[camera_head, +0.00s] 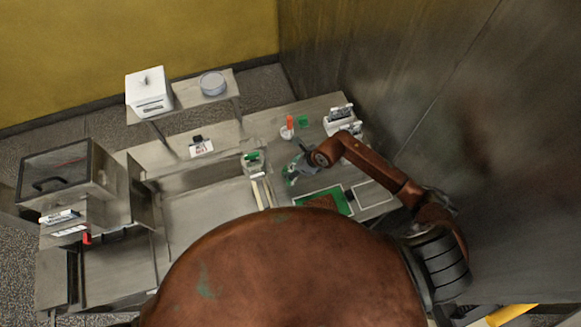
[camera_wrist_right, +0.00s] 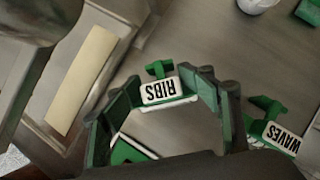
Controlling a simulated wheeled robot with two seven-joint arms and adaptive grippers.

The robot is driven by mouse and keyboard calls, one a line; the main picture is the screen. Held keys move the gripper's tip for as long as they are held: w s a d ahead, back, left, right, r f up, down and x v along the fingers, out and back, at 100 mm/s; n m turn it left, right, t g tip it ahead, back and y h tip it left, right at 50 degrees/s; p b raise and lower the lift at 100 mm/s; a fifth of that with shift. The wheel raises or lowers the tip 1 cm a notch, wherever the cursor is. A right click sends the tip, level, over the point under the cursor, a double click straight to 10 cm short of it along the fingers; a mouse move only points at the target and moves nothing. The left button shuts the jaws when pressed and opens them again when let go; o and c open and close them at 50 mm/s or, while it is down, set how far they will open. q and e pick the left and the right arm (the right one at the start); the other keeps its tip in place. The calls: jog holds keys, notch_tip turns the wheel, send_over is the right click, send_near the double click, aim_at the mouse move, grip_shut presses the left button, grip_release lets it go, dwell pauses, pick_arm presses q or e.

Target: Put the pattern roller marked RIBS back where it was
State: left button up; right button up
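The roller marked RIBS (camera_wrist_right: 160,91) shows in the right wrist view, a white label with a green part above it. My right gripper (camera_wrist_right: 168,86) has one finger on each side of it, with the fingertips close to its ends. I cannot tell whether the pads touch it or whether it is lifted. In the head view my right gripper (camera_head: 293,172) is low over the table, with green parts at its tips; the label is too small to read there. A second roller marked WAVES (camera_wrist_right: 280,136) lies just right of the gripper. My left gripper is not in view.
A green mat (camera_head: 343,204) with a brown patch lies in front of the gripper, beside a white outlined area (camera_head: 373,194). A white cup (camera_head: 286,133) and green block (camera_head: 302,121) stand behind. A pale strip (camera_wrist_right: 82,80) lies left. A metal wall rises at right.

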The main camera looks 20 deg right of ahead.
jog(key=shift+s+r+p, duration=0.2)
jog(key=shift+r+p, duration=0.05)
jog(key=shift+p, duration=0.2)
jog(key=p+v, duration=0.5)
jog(key=v, duration=0.3)
jog(key=shift+w+a, duration=0.15)
jog(key=shift+w, duration=0.1)
jog(key=shift+r, duration=0.15)
